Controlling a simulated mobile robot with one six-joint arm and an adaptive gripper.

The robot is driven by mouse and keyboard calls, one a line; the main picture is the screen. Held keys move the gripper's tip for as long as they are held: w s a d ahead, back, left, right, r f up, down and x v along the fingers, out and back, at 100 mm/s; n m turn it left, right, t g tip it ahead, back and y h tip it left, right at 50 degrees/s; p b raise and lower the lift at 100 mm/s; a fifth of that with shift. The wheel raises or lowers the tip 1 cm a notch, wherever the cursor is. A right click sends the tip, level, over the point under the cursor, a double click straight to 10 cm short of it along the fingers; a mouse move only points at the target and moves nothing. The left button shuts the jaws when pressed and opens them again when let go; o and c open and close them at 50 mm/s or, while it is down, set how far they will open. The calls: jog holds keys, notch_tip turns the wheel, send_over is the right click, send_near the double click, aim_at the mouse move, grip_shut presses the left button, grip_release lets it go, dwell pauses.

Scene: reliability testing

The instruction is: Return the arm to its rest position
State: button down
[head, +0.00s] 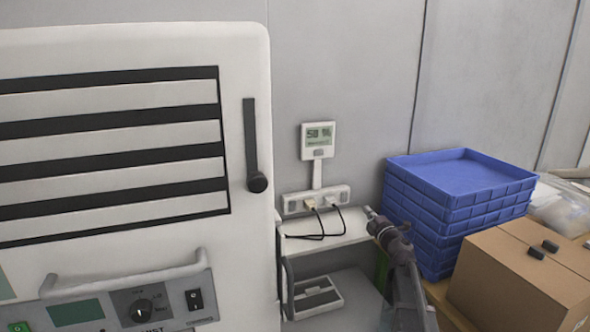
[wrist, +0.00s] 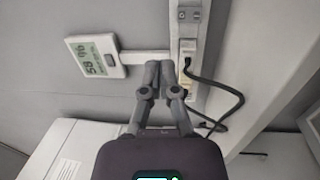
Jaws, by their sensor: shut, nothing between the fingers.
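My gripper (head: 371,213) is in front of the small shelf, between the white cabinet and the blue trays in the head view. In the wrist view my gripper (wrist: 159,68) has its two grey fingers together, with nothing between them. Its tips appear near the power strip (wrist: 190,45) and the black cable (wrist: 225,95). I cannot tell how far the tips are from the strip. My arm runs down to the bottom edge of the head view.
A white cabinet (head: 245,75) with a dark handle (head: 252,140) fills the left. A humidity display (head: 318,140) hangs above the power strip (head: 317,199) and shelf (head: 335,238). Stacked blue trays (head: 462,176) and a cardboard box (head: 515,275) stand close on the right.

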jog(key=s+f+m+g+h+p, duration=0.65)
jog(key=s+m+g+h, duration=0.45)
jog(key=m, duration=0.7)
jog(key=s+a+f+m+g+y+p, duration=0.1)
jog(key=s+a+f+g+y, duration=0.1)
jog(key=s+a, duration=0.4)
jog(key=s+a+f+m+g+y+p, duration=0.1)
jog(key=s+a+f+g+y, duration=0.2)
jog(key=s, duration=1.1)
jog(key=a+g+y, duration=0.1)
jog(key=a+g, duration=0.2)
jog(key=a, duration=0.1)
jog(key=shift+s+y+p, duration=0.15)
jog(key=shift+y+p, duration=0.15)
jog(key=shift+p, duration=0.1)
jog(key=shift+a, duration=0.1)
